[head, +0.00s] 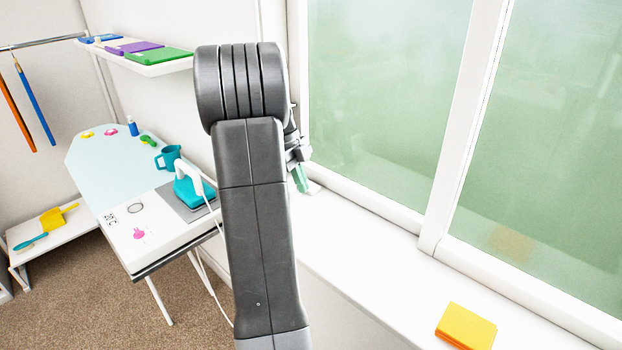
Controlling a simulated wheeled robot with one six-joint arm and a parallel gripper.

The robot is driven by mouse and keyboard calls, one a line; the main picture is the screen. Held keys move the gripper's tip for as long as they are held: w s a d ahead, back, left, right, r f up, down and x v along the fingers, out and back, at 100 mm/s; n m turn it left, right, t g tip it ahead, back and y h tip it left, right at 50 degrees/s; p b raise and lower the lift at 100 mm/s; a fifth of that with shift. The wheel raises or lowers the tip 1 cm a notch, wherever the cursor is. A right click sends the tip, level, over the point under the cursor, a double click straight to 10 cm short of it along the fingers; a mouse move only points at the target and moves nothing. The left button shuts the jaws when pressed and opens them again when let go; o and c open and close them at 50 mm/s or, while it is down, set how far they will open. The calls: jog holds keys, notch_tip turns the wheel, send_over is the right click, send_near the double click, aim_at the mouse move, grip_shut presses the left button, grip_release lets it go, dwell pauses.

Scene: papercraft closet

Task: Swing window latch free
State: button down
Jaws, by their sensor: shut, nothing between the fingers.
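The window (385,95) has two tall frosted green panes in white frames. They meet at a white upright (462,125). My gripper (298,155) is partly hidden behind my own arm, near the window's left frame. It is shut, with nothing seen held in it. A small green piece (300,179) shows just below it, above the sill. I cannot tell whether this is the window latch or whether the gripper touches it. No other latch shows clearly; my arm covers part of the left frame.
A yellow block (466,326) lies on the white sill (365,258). At left stands an ironing board (105,170) with a teal iron (194,190) and a teal jug (168,157). A wall shelf (160,67) holds coloured folders. The sill between my arm and the yellow block is clear.

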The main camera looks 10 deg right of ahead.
jog(key=shift+w+a, duration=0.3)
jog(key=shift+a, duration=0.1)
jog(key=shift+w+a, duration=0.1)
jog(key=shift+a, duration=0.05)
jog(key=shift+a+f, duration=0.1)
jog(key=shift+f, duration=0.05)
dwell(0.6)
